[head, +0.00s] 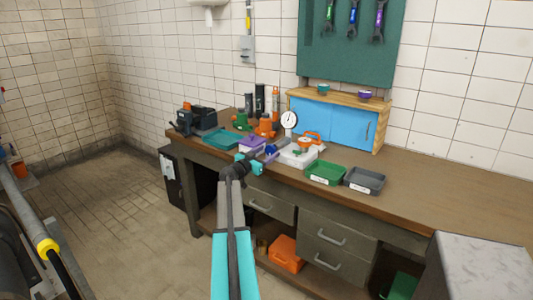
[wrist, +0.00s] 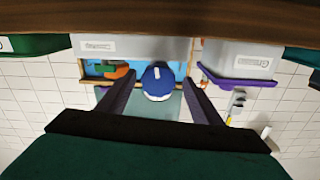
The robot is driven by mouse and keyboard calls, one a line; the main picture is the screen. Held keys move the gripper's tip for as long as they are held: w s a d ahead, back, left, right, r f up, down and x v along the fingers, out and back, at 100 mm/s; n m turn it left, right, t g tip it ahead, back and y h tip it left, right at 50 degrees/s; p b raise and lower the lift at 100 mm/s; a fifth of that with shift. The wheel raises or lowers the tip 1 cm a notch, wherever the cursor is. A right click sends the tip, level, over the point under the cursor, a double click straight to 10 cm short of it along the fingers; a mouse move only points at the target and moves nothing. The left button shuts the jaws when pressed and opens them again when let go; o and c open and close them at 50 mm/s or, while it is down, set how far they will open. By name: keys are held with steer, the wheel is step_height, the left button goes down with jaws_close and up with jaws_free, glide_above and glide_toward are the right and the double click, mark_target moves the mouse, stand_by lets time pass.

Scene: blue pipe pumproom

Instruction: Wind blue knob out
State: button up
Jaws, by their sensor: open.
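The blue knob (wrist: 157,76) shows in the wrist view as a round blue cap with a white mark and a pale rim. It sits between the two dark fingers of my gripper (wrist: 160,90), with a gap visible on each side. My gripper is open and does not hold the knob. In the head view my gripper (head: 257,165) is at the front edge of the bench, near a white box (head: 297,158) and a purple tray.
The workbench (head: 430,190) holds a teal tray (head: 215,140), a purple tray (head: 250,143), a green tray (head: 325,173) and a grey tray (head: 366,181). A pressure gauge (head: 289,120) and a blue-door cabinet (head: 335,122) stand behind. Bare bench lies to the right.

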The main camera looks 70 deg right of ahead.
steer(key=shift+d, duration=0.35)
